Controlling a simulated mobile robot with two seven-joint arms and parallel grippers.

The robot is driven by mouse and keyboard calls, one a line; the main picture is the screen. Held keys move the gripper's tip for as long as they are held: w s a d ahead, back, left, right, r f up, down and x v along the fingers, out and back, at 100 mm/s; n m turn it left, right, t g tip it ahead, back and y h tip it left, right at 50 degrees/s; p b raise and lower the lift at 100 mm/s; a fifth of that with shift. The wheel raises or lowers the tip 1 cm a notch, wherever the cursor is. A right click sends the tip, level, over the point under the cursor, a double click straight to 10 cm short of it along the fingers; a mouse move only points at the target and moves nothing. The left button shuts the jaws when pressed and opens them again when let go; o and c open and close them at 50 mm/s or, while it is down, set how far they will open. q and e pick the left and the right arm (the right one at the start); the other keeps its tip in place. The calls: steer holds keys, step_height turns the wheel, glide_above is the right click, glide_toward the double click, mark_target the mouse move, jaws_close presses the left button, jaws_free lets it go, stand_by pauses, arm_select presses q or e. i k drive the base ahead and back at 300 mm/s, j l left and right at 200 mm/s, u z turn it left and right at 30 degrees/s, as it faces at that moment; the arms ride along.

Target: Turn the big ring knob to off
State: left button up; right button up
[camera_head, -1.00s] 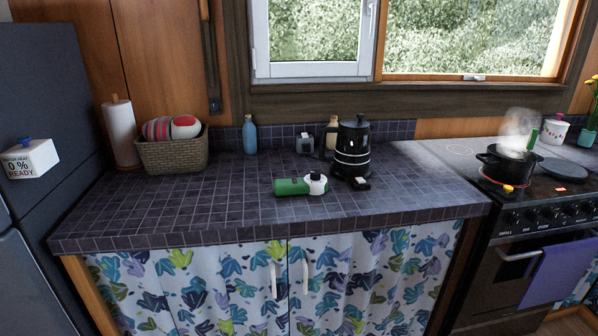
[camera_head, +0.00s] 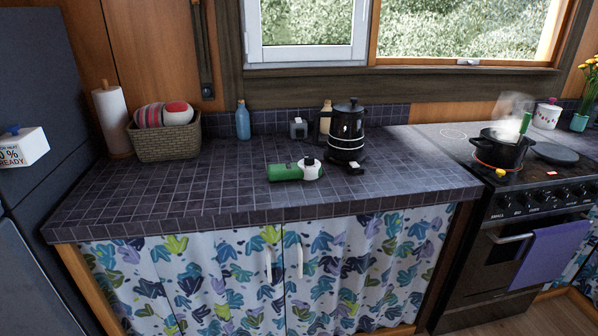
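The stove (camera_head: 470,160) stands at the right, with a row of several black knobs (camera_head: 548,196) along its front panel. The labels by the knobs are too small to read surely, so I cannot tell which one is the big ring knob. A black pot (camera_head: 500,152) steams on a red-glowing ring at the left of the hob. Neither of my grippers is in view.
A tiled counter (camera_head: 130,205) left of the stove holds a green and white bottle (camera_head: 290,172), a black kettle (camera_head: 347,135) and a basket (camera_head: 165,140). A purple towel (camera_head: 552,255) hangs on the oven handle (camera_head: 510,238). Some wooden floor (camera_head: 500,312) shows before the oven.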

mark_target(525, 201)
steer(key=z, duration=1.6)
